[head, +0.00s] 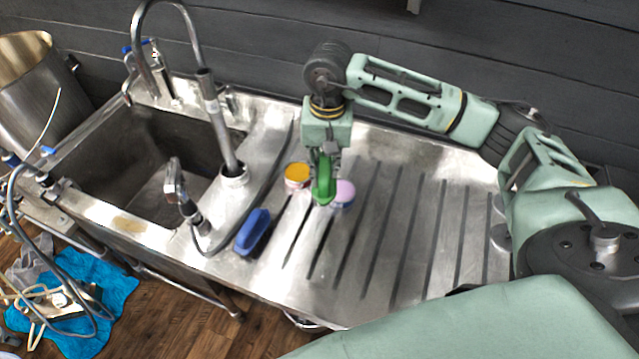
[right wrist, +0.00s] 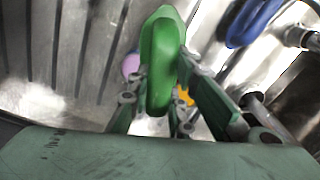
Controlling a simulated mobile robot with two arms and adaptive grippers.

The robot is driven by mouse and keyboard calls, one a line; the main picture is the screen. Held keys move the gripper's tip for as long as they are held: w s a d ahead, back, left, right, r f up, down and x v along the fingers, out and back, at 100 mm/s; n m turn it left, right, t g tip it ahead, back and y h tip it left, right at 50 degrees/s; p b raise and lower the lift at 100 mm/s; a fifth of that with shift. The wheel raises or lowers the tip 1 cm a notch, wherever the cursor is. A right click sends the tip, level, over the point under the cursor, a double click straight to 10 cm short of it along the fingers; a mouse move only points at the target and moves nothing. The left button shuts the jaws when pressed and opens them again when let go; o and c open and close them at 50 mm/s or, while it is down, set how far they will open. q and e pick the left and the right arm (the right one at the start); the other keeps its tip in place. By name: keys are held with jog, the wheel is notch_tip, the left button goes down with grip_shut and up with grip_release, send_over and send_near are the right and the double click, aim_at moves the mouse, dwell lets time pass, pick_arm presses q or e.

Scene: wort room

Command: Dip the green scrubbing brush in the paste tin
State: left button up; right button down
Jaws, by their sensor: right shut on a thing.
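The green scrubbing brush (head: 323,188) is in my right gripper (head: 323,166), upright above the ribbed steel drainboard. In the right wrist view the brush (right wrist: 160,55) sits between the fingers, which are shut on it. A round tin with orange-yellow contents (head: 297,173) stands just left of the brush. A round tin with pink-lilac contents (head: 344,193) stands just right of it, partly hidden by brush and gripper. I cannot tell which is the paste tin, nor whether the brush touches the pink one. My left gripper is not in view.
A blue brush (head: 253,232) lies left of the tins near the front edge. A sink basin (head: 165,160) with a tall faucet (head: 217,120) and a spray hose (head: 176,185) is further left. The drainboard (head: 400,235) to the right is clear.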

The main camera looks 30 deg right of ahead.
jog(key=w+d+f+m+p, duration=0.2)
jog(key=w+d+f+m, duration=0.1)
jog(key=d, duration=0.4)
pick_arm(q)
jog(key=shift+b, duration=1.45)
pick_arm(e)
jog(key=shift+w+d+f, duration=0.1)
jog(key=shift+f, duration=1.3)
jog(key=shift+w+d+f, duration=0.1)
jog(key=shift+f, duration=1.3)
pick_arm(q)
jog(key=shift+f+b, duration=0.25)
jog(key=shift+b, duration=0.05)
pick_arm(e)
jog(key=shift+a+f, duration=0.1)
jog(key=shift+f, duration=0.15)
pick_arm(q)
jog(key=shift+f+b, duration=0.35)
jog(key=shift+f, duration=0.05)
pick_arm(e)
jog(key=shift+s+f, duration=0.2)
jog(key=shift+f, duration=0.05)
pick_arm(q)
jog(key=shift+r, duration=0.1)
pick_arm(e)
jog(key=shift+r, duration=0.1)
